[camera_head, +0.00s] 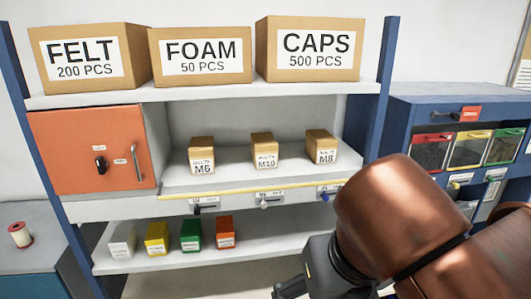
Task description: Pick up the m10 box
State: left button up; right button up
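The M10 box (264,150) is a small brown carton with a white label. It stands upright on the middle shelf, between the M6 box (202,155) on its left and the M8 box (320,147) on its right, with gaps on both sides. My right arm comes in from the lower right. Part of its dark gripper (318,277) shows at the bottom edge, below and in front of the shelves and well apart from the M10 box. Its fingertips are cut off or unclear. My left gripper is out of view.
Large FELT, FOAM and CAPS cartons (201,56) fill the top shelf. An orange cabinet door (80,150) is left of the small boxes. A yellow strip (250,187) runs along the middle shelf's front edge. Several coloured bins (190,235) stand below. A blue post (384,95) rises right.

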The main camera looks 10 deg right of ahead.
aim_at(264, 147)
jog(key=i, duration=1.3)
jog(key=u, duration=0.05)
